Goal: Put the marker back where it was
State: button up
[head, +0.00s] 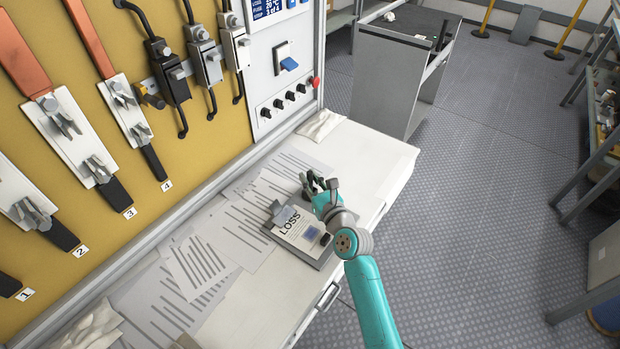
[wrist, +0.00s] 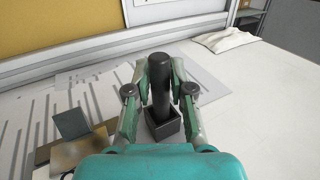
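The dark marker (wrist: 161,82) stands nearly upright in the wrist view. Its lower end is inside or just above a small square black holder (wrist: 163,127) on the white worktable; I cannot tell whether it touches the bottom. My gripper (wrist: 164,75) has one finger on each side of the marker, and the fingers look closed on it. In the head view my gripper (head: 314,186) is low over the table beside the clipboard marked LOSS (head: 298,236), and it largely hides the marker and holder.
Printed sheets (head: 197,268) cover the table's left part. A folded white cloth (head: 321,124) lies at the back. The fuse panel (head: 215,140) rises along the left. Clear tabletop (head: 370,155) lies right of my gripper. A grey cart (head: 393,80) stands beyond.

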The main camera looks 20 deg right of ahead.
jog(key=shift+o, duration=0.9)
jog(key=shift+r, duration=0.2)
jog(key=s, duration=0.4)
jog(key=s+d, duration=0.1)
jog(key=s, duration=0.7)
jog(key=shift+d, duration=0.4)
